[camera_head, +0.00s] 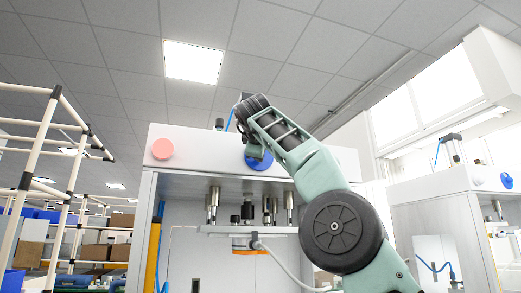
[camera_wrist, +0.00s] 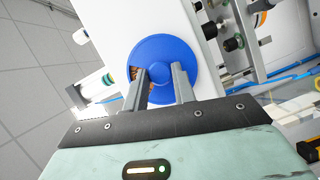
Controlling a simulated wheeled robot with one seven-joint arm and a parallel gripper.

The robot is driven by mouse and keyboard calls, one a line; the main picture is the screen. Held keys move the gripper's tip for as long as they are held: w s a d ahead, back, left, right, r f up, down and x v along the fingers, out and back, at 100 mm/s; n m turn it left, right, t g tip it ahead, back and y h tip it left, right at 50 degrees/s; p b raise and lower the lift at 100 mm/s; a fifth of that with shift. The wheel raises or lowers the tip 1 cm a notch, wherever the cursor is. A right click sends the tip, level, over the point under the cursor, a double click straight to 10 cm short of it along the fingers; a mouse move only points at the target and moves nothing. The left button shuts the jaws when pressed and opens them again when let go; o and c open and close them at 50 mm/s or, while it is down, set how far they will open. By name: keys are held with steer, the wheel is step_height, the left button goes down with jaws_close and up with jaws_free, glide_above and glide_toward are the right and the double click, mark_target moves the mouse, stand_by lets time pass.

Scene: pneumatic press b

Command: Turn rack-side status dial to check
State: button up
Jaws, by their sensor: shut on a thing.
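A round blue dial (camera_head: 258,161) sits on the white upper front panel of the press, partly hidden behind my gripper. In the wrist view the blue dial (camera_wrist: 163,46) faces me, with a raised centre knob. My gripper (camera_wrist: 161,72) is shut on the dial, one finger on each side of the knob. Brown-orange marks show beside the left finger; I cannot read them. The dial's setting cannot be told. A round pink-red part (camera_head: 162,148) is on the same panel to the left, nearer the rack.
Below the panel, the press bay holds metal rods and a horizontal plate (camera_head: 225,229). A pale tube rack (camera_head: 35,165) with boxes stands at left. Another press (camera_head: 440,205) with a blue round part (camera_head: 507,180) stands at right. Blue hoses (camera_wrist: 285,78) run beside the panel.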

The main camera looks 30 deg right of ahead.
steer(key=shift+f, duration=0.15)
stand_by(0.4)
steer(key=o, duration=1)
steer(key=b+v, duration=0.2)
steer(key=v, duration=0.6)
steer(key=b+v, duration=0.1)
steer(key=v, duration=0.8)
steer(key=shift+s+a+r+b, duration=0.1)
steer(key=shift+s+r+b, duration=0.05)
steer(key=shift+r+b, duration=0.15)
